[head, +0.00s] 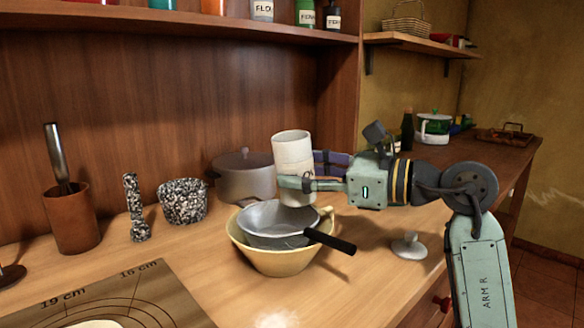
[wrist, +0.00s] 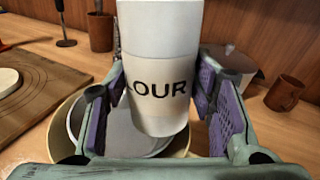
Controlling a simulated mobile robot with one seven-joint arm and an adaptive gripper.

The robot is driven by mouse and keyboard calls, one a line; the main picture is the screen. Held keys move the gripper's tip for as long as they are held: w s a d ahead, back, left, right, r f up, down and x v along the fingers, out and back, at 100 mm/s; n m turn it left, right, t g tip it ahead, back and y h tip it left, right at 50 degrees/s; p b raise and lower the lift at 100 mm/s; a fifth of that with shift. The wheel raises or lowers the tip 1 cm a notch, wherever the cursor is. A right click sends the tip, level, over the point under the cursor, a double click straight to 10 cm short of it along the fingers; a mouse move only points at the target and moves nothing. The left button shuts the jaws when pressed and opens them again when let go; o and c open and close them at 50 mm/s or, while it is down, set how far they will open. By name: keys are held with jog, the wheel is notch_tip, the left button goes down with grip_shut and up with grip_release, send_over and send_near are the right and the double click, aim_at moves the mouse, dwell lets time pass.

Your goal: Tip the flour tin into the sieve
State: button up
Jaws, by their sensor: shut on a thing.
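The flour tin (head: 292,150) is a white cylinder, held nearly upright above the sieve. In the wrist view the tin (wrist: 160,45) shows the letters "LOUR" on a cream label. My gripper (head: 300,184) is shut on the tin, and its purple pads show on both sides of it in the wrist view (wrist: 158,92). The sieve (head: 265,228) is a grey metal bowl with a black handle pointing right. It rests in a yellow mixing bowl (head: 270,262) on the counter. The tin hides part of the sieve's back rim.
A lidded pot (head: 243,178) stands behind the bowl. A speckled mortar (head: 183,203), a speckled pestle (head: 135,208) and a brown crock (head: 72,218) stand to the left. A measuring mat (head: 150,295) lies front left. A small white lid (head: 409,246) lies on the right.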

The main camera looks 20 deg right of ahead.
aim_at(309, 140)
jog(key=n+h+p, duration=0.1)
jog(key=d+r+n+g+p, duration=0.1)
jog(key=n, duration=0.1)
jog(key=shift+w+d+r+h+p, duration=0.1)
jog(key=shift+w+d+h+p, duration=0.05)
jog(key=shift+d+h+p, duration=0.2)
jog(key=shift+d+n+h, duration=0.15)
jog(key=shift+n+h, duration=0.3)
jog(key=shift+n, duration=0.45)
jog(key=shift+w+d+r+n+h+p, duration=0.15)
jog(key=shift+r+n+h+p, duration=0.15)
jog(key=shift+n+h+p, duration=0.35)
jog(key=r+n+h, duration=0.1)
jog(key=n, duration=0.2)
jog(key=shift+r+h, duration=0.1)
jog(key=shift+h, duration=0.25)
jog(key=shift+r+n+h+b, duration=0.15)
jog(key=shift+n+h+b, duration=0.15)
jog(key=shift+n+h, duration=0.3)
jog(key=shift+s+a+r+n+t+h+b, duration=0.15)
jog(key=shift+a+r+n+h+b, duration=0.2)
jog(key=shift+r+n+h, duration=0.25)
jog(key=shift+s+a+r+n+t+h+b, duration=0.15)
jog(key=shift+a+r+n+h+b, duration=0.2)
jog(key=shift+n, duration=0.3)
